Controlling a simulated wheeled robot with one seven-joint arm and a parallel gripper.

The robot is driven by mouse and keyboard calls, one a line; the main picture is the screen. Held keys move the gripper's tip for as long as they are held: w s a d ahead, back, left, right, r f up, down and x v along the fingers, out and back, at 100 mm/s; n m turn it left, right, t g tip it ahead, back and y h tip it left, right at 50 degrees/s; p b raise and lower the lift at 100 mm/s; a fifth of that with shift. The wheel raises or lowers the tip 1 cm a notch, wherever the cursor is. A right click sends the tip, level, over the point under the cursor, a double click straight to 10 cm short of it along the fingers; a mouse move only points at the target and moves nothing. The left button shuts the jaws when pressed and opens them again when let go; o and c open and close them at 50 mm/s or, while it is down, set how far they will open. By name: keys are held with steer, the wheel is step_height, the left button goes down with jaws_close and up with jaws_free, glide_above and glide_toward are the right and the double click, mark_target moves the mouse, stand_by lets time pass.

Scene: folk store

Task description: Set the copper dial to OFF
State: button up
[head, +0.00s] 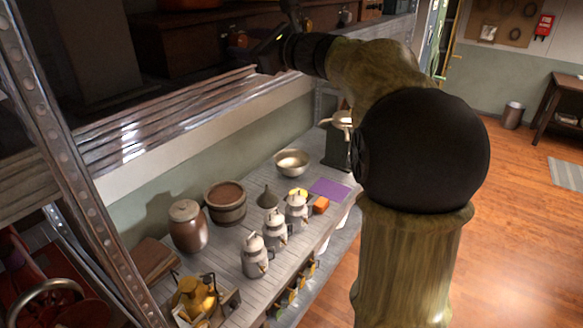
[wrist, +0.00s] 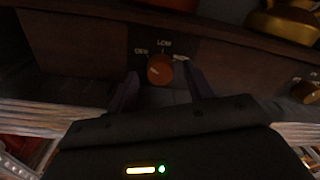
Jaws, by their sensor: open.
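The copper dial (wrist: 160,69) is a round orange-brown knob on a dark plate on the front of a wooden unit. Small labels stand around it: one at left that looks like OFF, LOW above, and one at right partly hidden by a finger. I cannot tell clearly which label the dial points to. My gripper (wrist: 160,88) is open, with one dark finger on each side of the dial and the dial showing between the tips. I see no clear contact. In the head view my gripper (head: 268,55) is at the upper shelf, seen from behind.
A second, brass-coloured knob (wrist: 306,92) sits to the right on the same front. A brass vessel (wrist: 284,22) stands on top. In the head view, a metal shelf edge (head: 150,125) runs below my gripper, above a bench (head: 225,250) with pots and canisters.

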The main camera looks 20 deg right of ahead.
steer(key=shift+r+m+p, duration=0.2)
steer(key=shift+m+p, duration=0.9)
steer(key=shift+p, duration=0.65)
steer(key=shift+p, duration=0.3)
steer(key=b+v, duration=0.9)
steer(key=v, duration=0.8)
steer(key=a+f+n+g+h+b, duration=0.1)
steer(key=a+f+n+g+h, duration=0.1)
steer(key=f, duration=1.2)
steer(key=a+f+n+g+h+b, duration=0.1)
steer(key=a+f+n+g+h, duration=0.1)
steer(key=f, duration=1.1)
steer(key=s+a+n+g, duration=0.1)
steer(key=n+g, duration=0.1)
steer(key=g, duration=0.1)
steer(key=shift+a+f+n+b, duration=0.2)
steer(key=shift+f+n+b, duration=0.1)
steer(key=shift+f+b, duration=0.1)
steer(key=s+a+f+n+g+h, duration=0.2)
steer(key=s+f+n, duration=0.4)
steer(key=f+n, duration=0.4)
steer(key=s+a+f+n+g+h, duration=0.2)
steer(key=s+f+n+g+h, duration=0.1)
steer(key=s+f+n, duration=0.4)
step_height(320, 180, down, 5)
steer(key=n+h, duration=0.1)
steer(key=n, duration=0.2)
steer(key=shift+s+g, duration=0.3)
steer(key=shift+s, duration=0.05)
